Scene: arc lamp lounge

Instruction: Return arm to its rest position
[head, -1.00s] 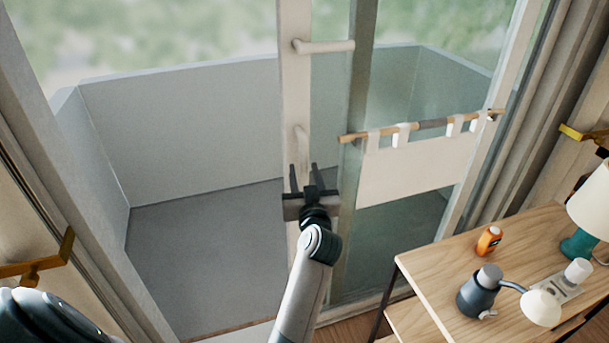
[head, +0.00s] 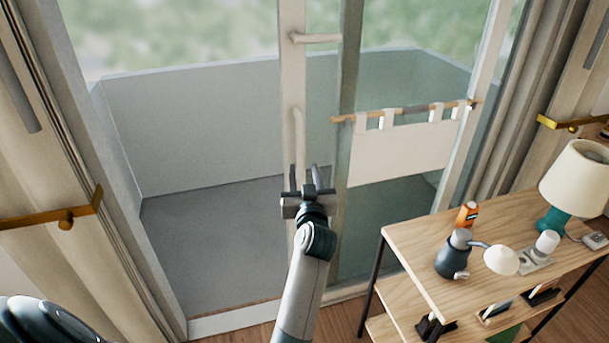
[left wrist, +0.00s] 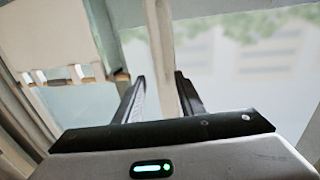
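My left gripper (head: 304,179) is in the middle of the head view, with its arm reaching up from the bottom edge. Its two fingers are apart and point at the pale upright frame of the sliding glass door (head: 294,90). In the left wrist view both fingers (left wrist: 160,98) show wide apart, with the door's pale upright behind the gap and nothing seen gripped. The door's vertical handle (head: 299,132) is just above the fingertips in the head view. I cannot tell whether the fingers touch the door. My right gripper is not in view.
The doorway stands open left of the upright onto a grey balcony floor (head: 215,240). At right, a wooden side table (head: 420,245) holds an orange bottle (head: 467,214), a dark jug (head: 451,258) and a lamp (head: 577,180). A white cloth (head: 400,150) hangs on the glass.

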